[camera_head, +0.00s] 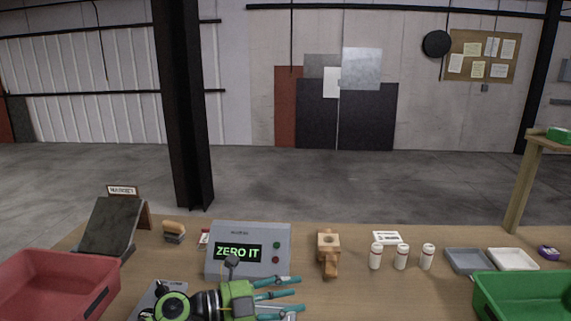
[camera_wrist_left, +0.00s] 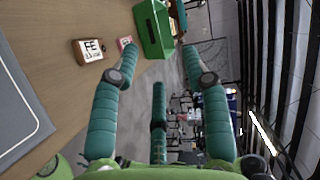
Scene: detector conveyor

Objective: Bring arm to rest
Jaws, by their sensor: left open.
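My left gripper (camera_head: 292,295) is low in the middle of the head view, in front of the grey detector box (camera_head: 225,264). Its teal fingers point to the right. In the left wrist view the gripper (camera_wrist_left: 160,75) is open, with its fingers spread and nothing between them. The detector's screen reads "ZERO IT" in green. My right gripper does not show in either view.
A red bin (camera_head: 75,298) stands at the left and a green bin (camera_head: 525,297) at the right. A wooden piece (camera_head: 328,252), several white bottles (camera_head: 401,257) and shallow trays (camera_head: 513,259) stand along the table. Bare wood (camera_head: 400,298) lies right of the gripper.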

